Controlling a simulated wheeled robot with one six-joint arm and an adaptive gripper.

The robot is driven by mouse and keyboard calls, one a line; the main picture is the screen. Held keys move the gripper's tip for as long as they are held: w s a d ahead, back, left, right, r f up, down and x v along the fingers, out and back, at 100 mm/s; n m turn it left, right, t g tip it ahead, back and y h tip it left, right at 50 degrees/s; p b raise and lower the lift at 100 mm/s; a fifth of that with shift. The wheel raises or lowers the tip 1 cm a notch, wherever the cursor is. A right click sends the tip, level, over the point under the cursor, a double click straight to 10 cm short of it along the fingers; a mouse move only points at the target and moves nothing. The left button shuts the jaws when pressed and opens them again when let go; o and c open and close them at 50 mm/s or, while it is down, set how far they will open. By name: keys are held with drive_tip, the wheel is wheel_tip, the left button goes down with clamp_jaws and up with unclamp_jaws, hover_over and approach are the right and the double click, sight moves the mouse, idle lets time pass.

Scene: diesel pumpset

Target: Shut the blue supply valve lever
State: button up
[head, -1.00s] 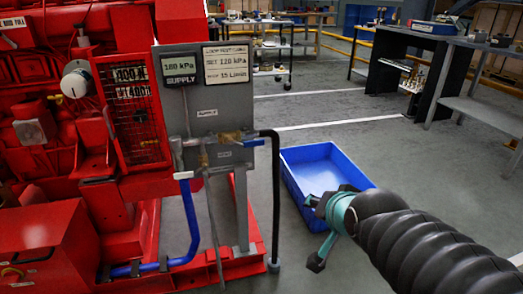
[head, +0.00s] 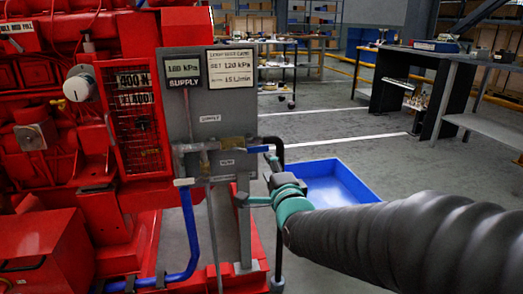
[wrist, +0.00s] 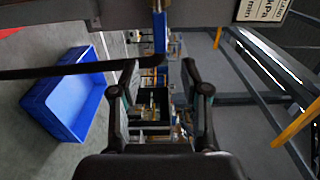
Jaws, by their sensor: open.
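The blue supply valve lever (head: 258,149) sticks out to the right from the brass valve (head: 232,144) on the grey panel, lying roughly level. The lever also shows in the wrist view (wrist: 160,32), at top centre, in line with the gap between the fingers. My gripper (head: 256,183) is open, its fingers spread, just below and to the right of the lever in the head view. In the wrist view the open fingers (wrist: 160,78) hold nothing. I cannot tell whether either finger touches the lever.
A black bent pipe (head: 280,240) stands right beside the lever and my gripper; it crosses the left of the wrist view (wrist: 60,70). A blue hose (head: 191,225) hangs below the panel (head: 225,105). A blue crate (head: 345,170) sits on the floor behind my arm.

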sight(260, 150)
drive_tip(key=x, duration=1.1)
drive_tip(key=shift+p, duration=0.35)
drive_tip(key=shift+c, duration=0.3)
clamp_jaws()
